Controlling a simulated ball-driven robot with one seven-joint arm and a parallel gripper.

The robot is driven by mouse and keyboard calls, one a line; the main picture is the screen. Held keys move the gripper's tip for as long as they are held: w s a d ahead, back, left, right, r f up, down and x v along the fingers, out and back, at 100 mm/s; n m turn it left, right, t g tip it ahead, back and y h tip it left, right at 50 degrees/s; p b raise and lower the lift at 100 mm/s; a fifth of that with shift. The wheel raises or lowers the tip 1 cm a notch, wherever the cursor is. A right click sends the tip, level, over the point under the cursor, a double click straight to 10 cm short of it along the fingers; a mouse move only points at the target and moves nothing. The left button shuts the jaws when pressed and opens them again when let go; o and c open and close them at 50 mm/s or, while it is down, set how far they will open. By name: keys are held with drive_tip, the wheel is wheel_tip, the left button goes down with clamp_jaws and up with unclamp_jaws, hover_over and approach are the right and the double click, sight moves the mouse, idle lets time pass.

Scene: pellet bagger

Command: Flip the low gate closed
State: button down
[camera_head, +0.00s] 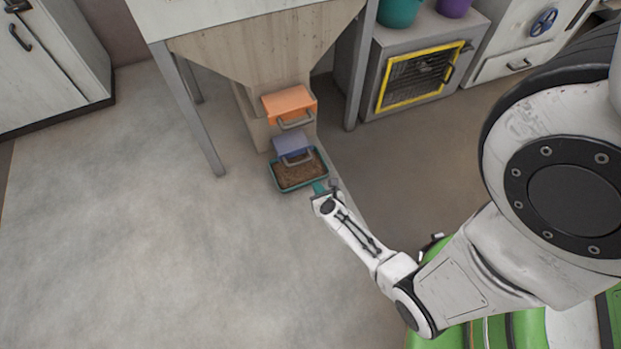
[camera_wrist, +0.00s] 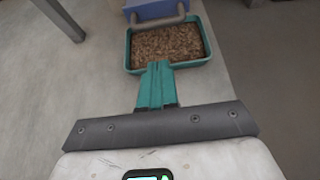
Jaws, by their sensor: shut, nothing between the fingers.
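The low gate (camera_head: 291,146) is a blue flap with a grey handle, low on the front of the hopper chute. It also shows at the top of the wrist view (camera_wrist: 156,9). Below it sits a teal tray (camera_head: 277,186) filled with brown pellets; in the wrist view the tray (camera_wrist: 208,42) lies just ahead of my fingers. My gripper (camera_head: 319,187) is shut and empty, with its teal fingertips (camera_wrist: 157,68) at or over the tray's near edge. I cannot tell whether they touch the rim. The fingertips are apart from the gate's handle.
An orange gate (camera_head: 288,102) with a handle is above the blue one on the wooden hopper (camera_head: 270,50). Metal legs (camera_head: 187,105) stand on either side. A cabinet with a yellow-framed door (camera_head: 420,78) stands at the right. The floor at left is clear.

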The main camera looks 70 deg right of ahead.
drive_tip(key=b+x, duration=0.2)
drive_tip(key=x, duration=0.2)
drive_tip(key=b+x, duration=0.2)
drive_tip(key=x, duration=0.2)
drive_tip(key=r+b+x, duration=0.1)
drive_tip(key=b+x, duration=0.1)
drive_tip(key=x, duration=0.3)
drive_tip(key=shift+w+d, duration=0.15)
drive_tip(key=shift+d, duration=0.05)
drive_tip(key=shift+w+d, duration=0.1)
drive_tip(key=shift+r, duration=0.15)
